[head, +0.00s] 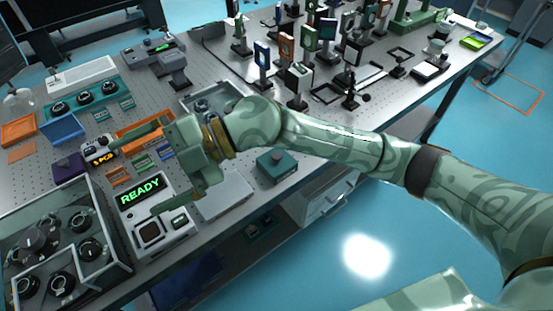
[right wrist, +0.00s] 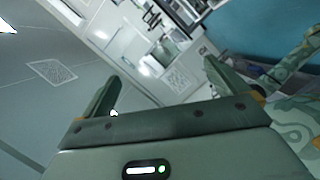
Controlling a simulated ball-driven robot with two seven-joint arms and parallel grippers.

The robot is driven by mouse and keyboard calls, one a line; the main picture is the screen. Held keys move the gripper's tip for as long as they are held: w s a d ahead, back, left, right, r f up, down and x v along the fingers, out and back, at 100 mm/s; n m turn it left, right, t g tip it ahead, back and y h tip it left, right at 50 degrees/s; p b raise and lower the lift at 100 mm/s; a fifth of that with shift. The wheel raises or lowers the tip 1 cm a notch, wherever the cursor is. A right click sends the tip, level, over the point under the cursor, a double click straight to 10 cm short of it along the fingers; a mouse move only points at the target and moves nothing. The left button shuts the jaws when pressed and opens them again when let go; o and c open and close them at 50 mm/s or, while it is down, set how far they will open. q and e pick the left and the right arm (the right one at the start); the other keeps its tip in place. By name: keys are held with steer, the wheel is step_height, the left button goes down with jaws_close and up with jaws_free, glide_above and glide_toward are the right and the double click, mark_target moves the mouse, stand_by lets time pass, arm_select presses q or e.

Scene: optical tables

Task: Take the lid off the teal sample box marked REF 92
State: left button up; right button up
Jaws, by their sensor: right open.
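A teal box (head: 277,166) with a small dark knob on its top sits near the front edge of the optical table, under my right forearm. No marking on it can be read at this size, so I cannot tell whether it is REF 92. My right gripper (head: 134,176) is open and empty, above the table to the left of that box, its fingers pointing left. In the right wrist view the two open fingers (right wrist: 160,83) have nothing between them. My left gripper is not in view.
A device with a green READY display (head: 140,190) stands below the right gripper. A clear case (head: 125,268) with dark round parts is at the front left. Orange trays (head: 18,131) lie at the left. Several optic mounts (head: 262,55) crowd the back of the table (head: 225,80).

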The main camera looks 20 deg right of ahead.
steer(key=w+d+f+h, duration=0.3)
steer(key=d+f+h, duration=0.2)
steer(key=h, duration=0.1)
steer(key=r+m+t+h, duration=0.1)
steer(key=m+t+h, duration=0.1)
steer(key=m+h, duration=0.75)
glide_above(277, 155)
steer(key=shift+n+h, duration=0.25)
steer(key=shift+n, duration=0.2)
step_height(277, 155, down, 10)
steer(key=shift+s+d+r+b, duration=0.1)
steer(key=shift+d+r+b, duration=0.1)
steer(key=shift+b, duration=0.85)
steer(key=f, duration=0.2)
steer(key=f+b, duration=0.1)
steer(key=f, duration=0.2)
steer(key=shift+a+f+b, duration=0.2)
steer(key=shift+f+b, duration=0.1)
steer(key=shift+f, duration=0.05)
steer(key=shift+r, duration=0.1)
steer(key=c, duration=1.1)
